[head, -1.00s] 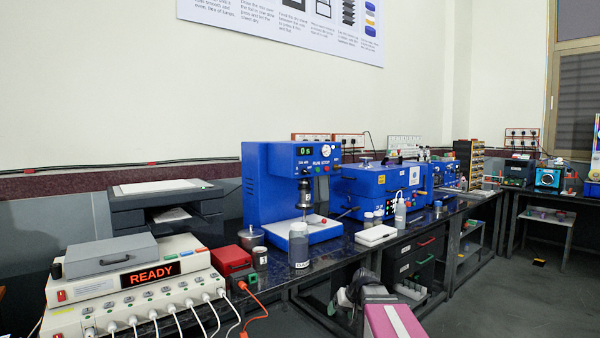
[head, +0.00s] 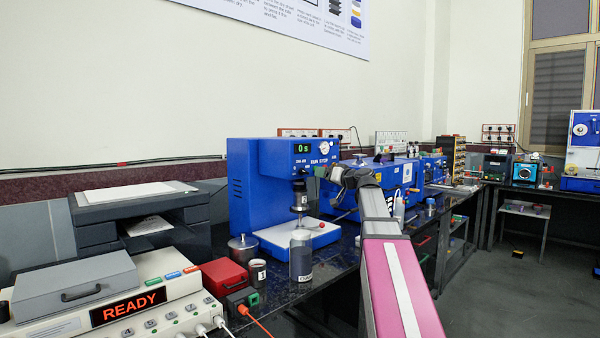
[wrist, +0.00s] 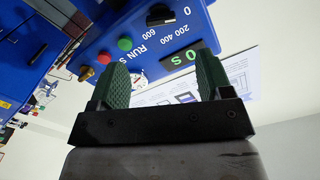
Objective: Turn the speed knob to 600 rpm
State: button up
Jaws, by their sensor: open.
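The blue mixer (head: 245,195) stands on the bench in the head view. The wrist view shows its front panel upside down, with the black speed knob (wrist: 160,15) at the top edge. The marks 0, 200, 400 and 600 are beside the knob; its pointer is too small to read. The display (wrist: 178,60) reads 0 s. A red button (wrist: 105,57) and a green button (wrist: 124,44) sit beside RUN STOP. My gripper (wrist: 162,64) is open and empty, green pads apart, short of the panel and clear of the knob. In the head view it is near the mixer's right front.
A clear-sided bottle (head: 301,257) stands before the mixer's white base (head: 283,240). A metal pot (head: 243,248), red box (head: 227,277) and grey printer (head: 140,215) are at its left. More blue machines (head: 410,172) stand behind my arm. The aisle floor at right is open.

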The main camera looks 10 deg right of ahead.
aim_at(304, 172)
jog(key=x, duration=1.1)
jog(key=shift+r, duration=0.3)
jog(key=c, duration=0.9)
